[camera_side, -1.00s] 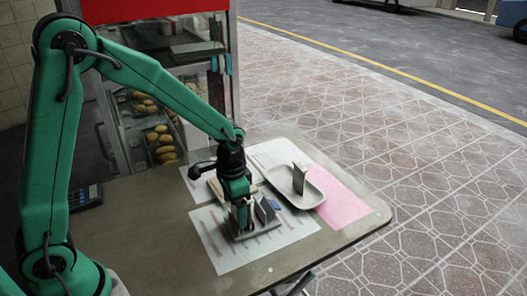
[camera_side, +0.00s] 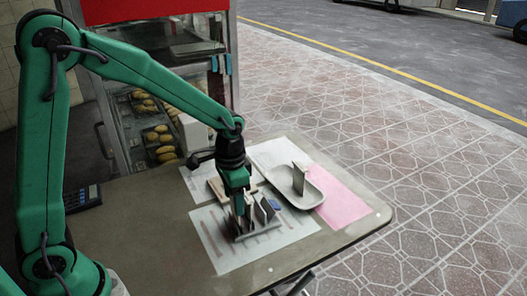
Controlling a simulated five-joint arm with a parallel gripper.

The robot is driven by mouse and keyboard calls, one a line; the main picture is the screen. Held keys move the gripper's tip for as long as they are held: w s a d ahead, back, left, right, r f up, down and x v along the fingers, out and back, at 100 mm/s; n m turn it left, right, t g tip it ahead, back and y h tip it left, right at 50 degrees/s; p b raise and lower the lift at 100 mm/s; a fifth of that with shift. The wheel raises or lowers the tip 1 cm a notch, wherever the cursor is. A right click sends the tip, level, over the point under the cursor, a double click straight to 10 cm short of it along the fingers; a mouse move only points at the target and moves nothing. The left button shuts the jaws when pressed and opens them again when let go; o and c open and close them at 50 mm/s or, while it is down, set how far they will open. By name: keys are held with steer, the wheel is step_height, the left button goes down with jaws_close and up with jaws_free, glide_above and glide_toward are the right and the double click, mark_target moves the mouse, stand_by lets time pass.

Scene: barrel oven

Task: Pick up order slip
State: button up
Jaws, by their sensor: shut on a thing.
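My gripper (camera_side: 240,217) points down at a small grey holder (camera_side: 262,232) on the striped white sheet. It is shut on a thin slip, mostly hidden by the fingers. I cannot tell whether the slip's lower edge is still inside the holder. Other dark upright slips (camera_side: 266,210) stand in the holder just right of my gripper. Another grey-brown slip (camera_side: 299,178) stands upright in the oval white tray (camera_side: 313,196), behind and to the right.
The striped white sheet (camera_side: 225,260) lies under the holder, and a pink sheet (camera_side: 345,205) lies right of the tray. A calculator (camera_side: 82,198) is at the table's left. The glass-fronted cabinet (camera_side: 150,100) with yellow food stands behind. The table's front left is clear.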

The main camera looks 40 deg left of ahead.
steer(key=s+d+r, duration=0.7)
steer(key=d+r, duration=0.1)
steer(key=d, duration=0.1)
steer(key=shift+s+d+r, duration=0.1)
steer(key=shift+r, duration=0.1)
stand_by(0.6)
step_height(320, 180, up, 5)
steer(key=w+a, duration=0.5)
steer(key=w, duration=0.8)
steer(key=shift+w+a+f, duration=0.2)
steer(key=shift+w+f, duration=0.05)
steer(key=shift+f, duration=0.65)
steer(key=shift+w+a+f, duration=0.2)
steer(key=shift+w+f, duration=0.05)
steer(key=shift+f, duration=0.6)
steer(key=shift+w+a+f, duration=0.2)
steer(key=shift+w+f, duration=0.05)
steer(key=shift+f, duration=0.65)
steer(key=shift+f, duration=0.15)
steer(key=shift+f, duration=2.7)
steer(key=shift+f, duration=0.95)
